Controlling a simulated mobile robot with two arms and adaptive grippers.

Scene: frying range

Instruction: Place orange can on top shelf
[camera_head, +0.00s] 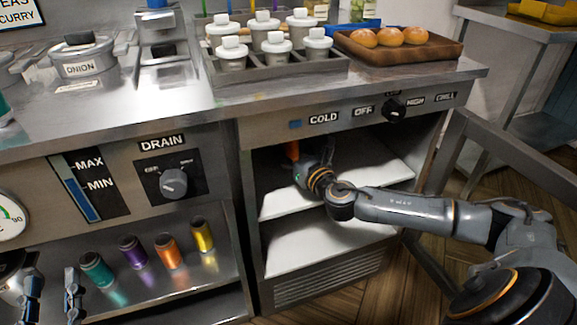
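An orange can (168,252) stands on the open shelf under the drain panel, between a purple can (132,250) and a yellow can (202,235). A teal can (97,269) stands left of them. My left gripper (52,283) is at the bottom left, its two fingers apart and nothing between them, left of the teal can. My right gripper (301,168) reaches into the cold cabinet above its top shelf (385,172).
The cold cabinet also has a lower white shelf (315,250), which looks empty. On the counter above are a rack of lidded cups (275,78) and a wooden tray (440,52) with buns. My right arm crosses the cabinet's right side.

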